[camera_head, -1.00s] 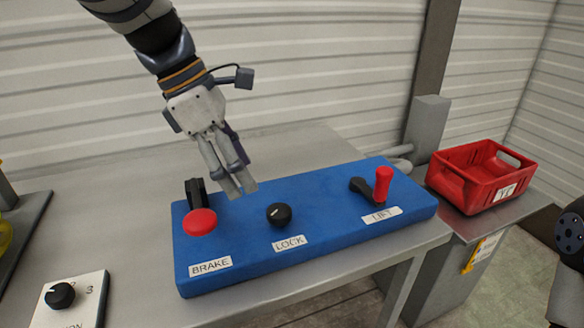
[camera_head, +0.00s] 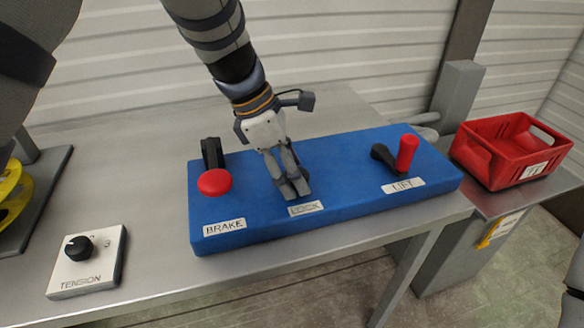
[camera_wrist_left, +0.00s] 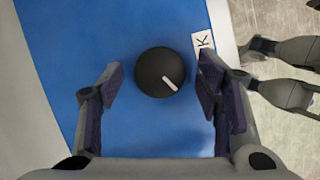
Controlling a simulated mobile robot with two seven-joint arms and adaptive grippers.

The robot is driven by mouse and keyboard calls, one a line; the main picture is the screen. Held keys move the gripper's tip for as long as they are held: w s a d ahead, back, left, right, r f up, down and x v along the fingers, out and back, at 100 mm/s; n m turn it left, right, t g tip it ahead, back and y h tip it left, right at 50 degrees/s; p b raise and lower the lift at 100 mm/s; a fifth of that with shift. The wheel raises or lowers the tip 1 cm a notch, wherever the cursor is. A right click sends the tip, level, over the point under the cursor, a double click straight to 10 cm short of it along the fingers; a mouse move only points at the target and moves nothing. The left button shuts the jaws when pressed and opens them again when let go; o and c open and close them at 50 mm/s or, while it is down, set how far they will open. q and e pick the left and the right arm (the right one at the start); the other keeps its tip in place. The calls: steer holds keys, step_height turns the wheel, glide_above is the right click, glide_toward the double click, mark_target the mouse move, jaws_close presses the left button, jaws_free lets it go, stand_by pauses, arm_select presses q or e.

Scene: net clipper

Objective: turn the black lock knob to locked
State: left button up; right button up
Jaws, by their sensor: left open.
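The black lock knob (camera_wrist_left: 155,68) is round, with a white pointer mark aimed to the lower right in the left wrist view. It sits on the blue panel (camera_head: 340,160) beside the LOCK label (camera_head: 305,208). In the head view the gripper hides the knob. My left gripper (camera_head: 291,191) is over the knob, pointing down. In the left wrist view its two fingers are apart, one on each side of the knob, with blue panel showing between each finger and the knob. The gap in height cannot be told. My right gripper is not identifiable.
A red-handled lift lever (camera_head: 407,153) stands to the right. A white tension box (camera_head: 88,262) lies at lower left. A red crate (camera_head: 480,165) is at far right.

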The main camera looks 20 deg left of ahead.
arm_select(q)
steer(key=c, duration=1.2)
steer(key=shift+o, duration=0.2)
